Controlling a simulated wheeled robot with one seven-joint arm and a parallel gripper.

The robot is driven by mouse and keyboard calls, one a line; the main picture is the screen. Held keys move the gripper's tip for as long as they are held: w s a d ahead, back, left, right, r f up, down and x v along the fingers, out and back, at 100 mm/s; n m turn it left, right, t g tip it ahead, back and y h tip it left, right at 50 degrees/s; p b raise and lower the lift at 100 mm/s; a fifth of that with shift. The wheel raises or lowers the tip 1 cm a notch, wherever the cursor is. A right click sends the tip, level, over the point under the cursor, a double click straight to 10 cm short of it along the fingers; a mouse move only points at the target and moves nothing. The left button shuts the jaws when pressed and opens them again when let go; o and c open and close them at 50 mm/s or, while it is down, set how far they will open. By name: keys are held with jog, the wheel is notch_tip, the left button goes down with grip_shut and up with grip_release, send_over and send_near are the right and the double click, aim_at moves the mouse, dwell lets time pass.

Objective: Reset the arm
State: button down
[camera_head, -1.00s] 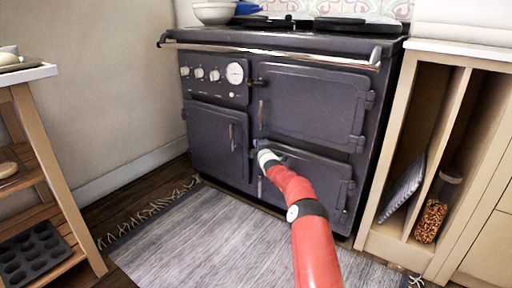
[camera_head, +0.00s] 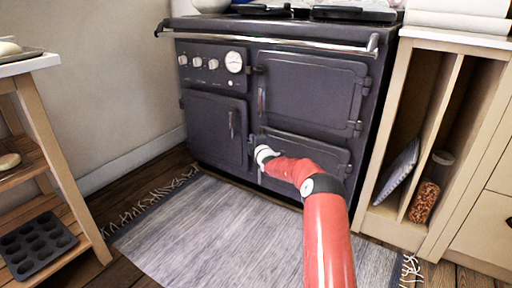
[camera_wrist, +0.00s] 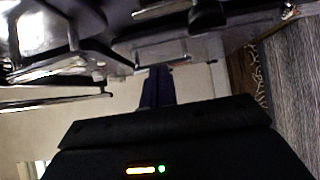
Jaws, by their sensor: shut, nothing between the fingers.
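The gripper itself is hardly visible there. In the wrist view my gripper (camera_wrist: 158,84) shows as two dark fingers pressed together beyond the black housing. It is shut and empty. I cannot tell how far the fingertips are from the stove. Metal stove parts and a rail show close by at the upper left of the wrist view.
A grey fringed rug (camera_head: 215,235) lies before the stove. At the left stands a wooden shelf unit with a muffin tin (camera_head: 36,245). At the right, a cabinet (camera_head: 397,232) holds a jar (camera_head: 424,200) and a tray. A metal rail (camera_head: 270,46) crosses the stove front.

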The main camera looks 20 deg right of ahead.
jog(key=s, duration=0.6)
jog(key=s+a+r+n+g+y+p, duration=0.15)
jog(key=s+a+r+n+y, duration=0.25)
jog(key=a+r+n, duration=0.45)
jog(key=s+a+r+n+g+y+p, duration=0.1)
jog(key=s+a+r+n+y+p, duration=0.15)
jog(key=a+r+n+y, duration=0.45)
jog(key=s+a+r+n+g+p, duration=0.1)
jog(key=s+a+r+n+g, duration=0.2)
jog(key=s+a+n, duration=0.45)
jog(key=s+a+r+n+g, duration=0.3)
jog(key=s+a+n, duration=0.3)
jog(key=s+n, duration=0.15)
jog(key=s+r+n+g+h+p, duration=0.2)
jog(key=s+n+g+h+p, duration=0.15)
jog(key=s+n, duration=1.2)
jog(key=s+d+n+h+p, duration=0.1)
jog(key=s+d+n+h, duration=0.2)
jog(key=s, duration=0.7)
jog(key=s+d+f+n+h+p, duration=0.1)
jog(key=s+d+n+h, duration=0.3)
jog(key=s+d, duration=0.4)
jog(key=shift+s+d+f+n, duration=0.25)
jog(key=shift+s+n, duration=0.25)
jog(key=shift+s, duration=0.45)
